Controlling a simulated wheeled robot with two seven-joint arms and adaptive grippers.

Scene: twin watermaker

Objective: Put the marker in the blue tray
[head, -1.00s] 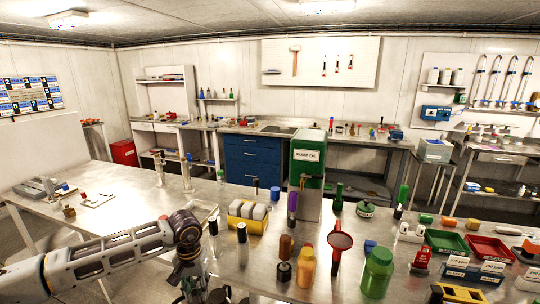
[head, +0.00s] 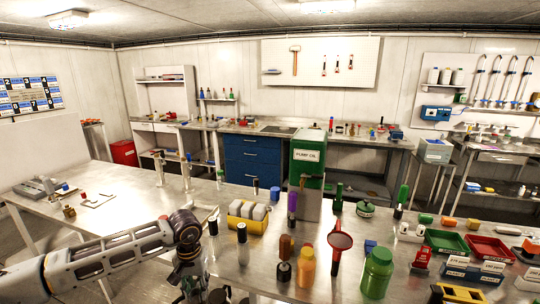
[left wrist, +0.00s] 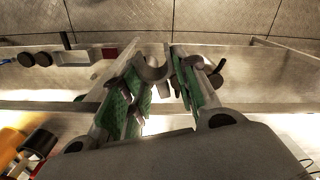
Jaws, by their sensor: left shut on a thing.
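My left gripper (head: 192,288) is low at the left front of the steel bench in the head view, partly cut off by the bottom edge. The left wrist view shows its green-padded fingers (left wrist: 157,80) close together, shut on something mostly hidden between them. I cannot tell whether that is the marker. Several upright marker-like cylinders stand on the bench, among them a black one with a pale top (head: 241,240) and one with a purple top (head: 291,206). A blue tray-like holder (head: 455,272) with white labels is at the right front. My right gripper is not in view.
A yellow holder with pale blocks (head: 236,221), an orange bottle (head: 306,268), a green jar (head: 377,273) and a red-topped tool (head: 340,241) crowd the bench front. Green (head: 446,242) and red (head: 489,248) trays lie right. The bench's left part has clear room.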

